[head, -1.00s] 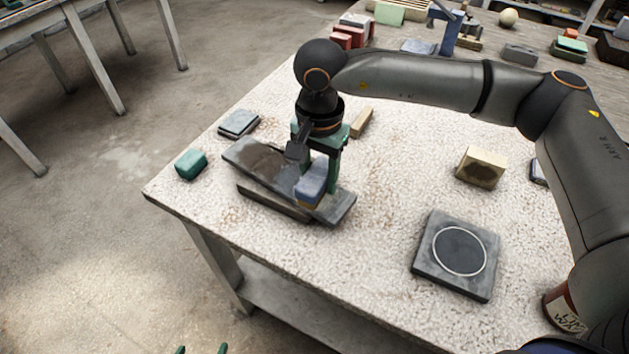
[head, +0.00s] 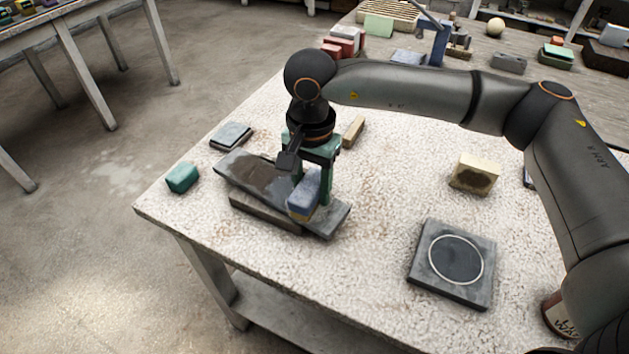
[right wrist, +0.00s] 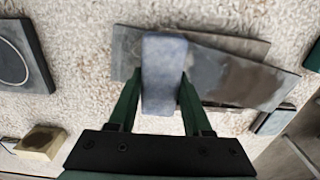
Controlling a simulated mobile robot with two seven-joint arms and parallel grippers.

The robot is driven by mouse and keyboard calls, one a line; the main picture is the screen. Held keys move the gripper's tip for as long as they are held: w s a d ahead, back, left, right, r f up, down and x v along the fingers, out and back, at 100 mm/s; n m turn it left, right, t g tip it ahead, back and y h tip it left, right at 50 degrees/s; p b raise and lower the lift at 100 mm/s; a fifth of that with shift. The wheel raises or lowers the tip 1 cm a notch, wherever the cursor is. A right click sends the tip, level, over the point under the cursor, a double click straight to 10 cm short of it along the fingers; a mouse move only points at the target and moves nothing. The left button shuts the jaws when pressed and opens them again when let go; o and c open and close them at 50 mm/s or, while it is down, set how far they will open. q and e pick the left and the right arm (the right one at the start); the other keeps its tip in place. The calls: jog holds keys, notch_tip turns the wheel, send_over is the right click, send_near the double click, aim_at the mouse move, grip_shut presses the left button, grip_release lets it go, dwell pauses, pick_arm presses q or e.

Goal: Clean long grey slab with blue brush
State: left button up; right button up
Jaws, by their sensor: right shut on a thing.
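The long grey slab (head: 239,167) lies near the table's left edge, on a second dark flat piece (head: 262,212). A dark brown smear covers part of its top. My right gripper (head: 312,192) is above the slab's near right end and is shut on the blue brush (head: 303,195). The brush has a blue top and a tan lower part, and it appears to touch the slab. In the right wrist view the brush (right wrist: 164,75) sits between the green fingers and lies across the slab (right wrist: 235,80), hiding part of it. My left gripper is not in view.
A green block (head: 182,178) and small grey slabs (head: 231,136) lie beyond the slab's left end. A tan stick (head: 353,131) is behind my gripper. A sponge-like block (head: 475,175) and a square plate with a ring (head: 425,278) stand right. The table between is clear.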

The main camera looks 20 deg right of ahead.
jog(key=shift+s+a, duration=0.75)
jog(key=shift+w+d+b, duration=0.7)
jog(key=shift+w+d, duration=0.85)
jog(key=shift+d, duration=0.05)
jog(key=shift+a+r, duration=0.1)
jog(key=shift+s+a+r+p, duration=0.35)
jog(key=shift+s+a+r, duration=0.3)
jog(key=shift+s+a, duration=0.15)
jog(key=shift+d+f+b, duration=0.1)
jog(key=shift+f+b, duration=0.05)
jog(key=shift+b, duration=0.15)
